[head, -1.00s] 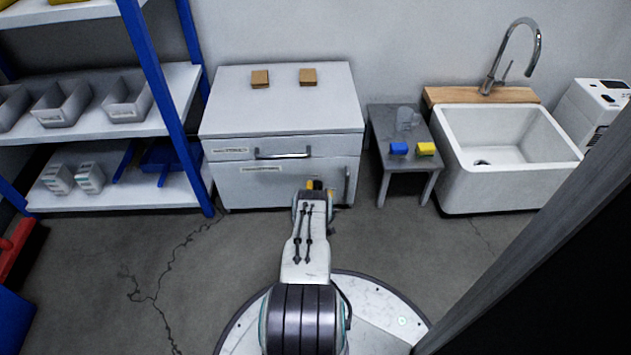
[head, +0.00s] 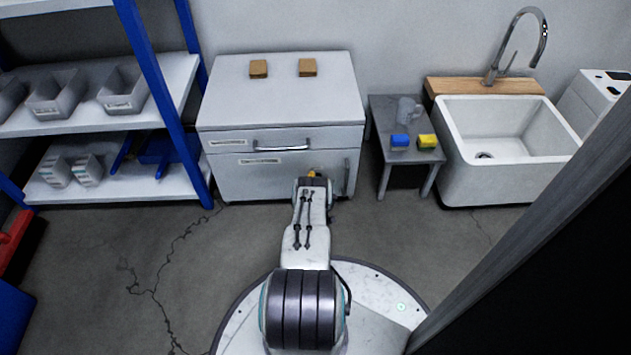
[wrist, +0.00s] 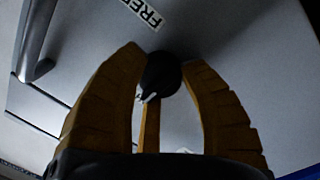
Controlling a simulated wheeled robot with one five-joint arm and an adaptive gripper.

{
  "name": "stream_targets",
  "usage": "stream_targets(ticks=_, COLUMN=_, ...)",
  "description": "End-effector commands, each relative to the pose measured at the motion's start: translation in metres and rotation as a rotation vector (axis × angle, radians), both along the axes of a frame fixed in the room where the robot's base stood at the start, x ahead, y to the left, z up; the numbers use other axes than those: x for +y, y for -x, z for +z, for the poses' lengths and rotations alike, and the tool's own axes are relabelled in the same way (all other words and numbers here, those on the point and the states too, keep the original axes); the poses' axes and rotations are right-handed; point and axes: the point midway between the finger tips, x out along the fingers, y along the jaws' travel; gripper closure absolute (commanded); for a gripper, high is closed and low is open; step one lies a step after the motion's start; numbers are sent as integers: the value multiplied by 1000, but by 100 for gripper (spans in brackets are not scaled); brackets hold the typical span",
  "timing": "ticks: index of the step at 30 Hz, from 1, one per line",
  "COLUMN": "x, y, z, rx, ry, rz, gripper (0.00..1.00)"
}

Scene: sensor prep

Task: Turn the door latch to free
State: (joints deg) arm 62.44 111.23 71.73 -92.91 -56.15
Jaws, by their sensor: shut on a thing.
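The door latch (wrist: 162,74) is a black round knob with a white pointer mark in the wrist view. Its pointer is toward the lower left of that picture, away from the label "FREE" (wrist: 142,12) above it.
Above the door is a drawer with a bar handle (head: 282,148). Two brown blocks (head: 259,69) lie on the cabinet top. A grey side table (head: 408,157) and a white sink (head: 500,180) stand right, a blue-framed shelf (head: 170,110) left. The floor before the cabinet is clear.

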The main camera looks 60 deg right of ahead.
Motion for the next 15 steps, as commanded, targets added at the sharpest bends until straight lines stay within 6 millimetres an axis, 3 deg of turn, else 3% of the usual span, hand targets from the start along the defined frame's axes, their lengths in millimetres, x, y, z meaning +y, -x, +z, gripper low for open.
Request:
stream_targets(ticks=6, x=0, y=-2, z=1, rx=-1, ry=1, rz=2, gripper=95)
stream_targets(ticks=15, x=0, y=-2, z=2, rx=-29, ry=-16, rz=4, gripper=95)
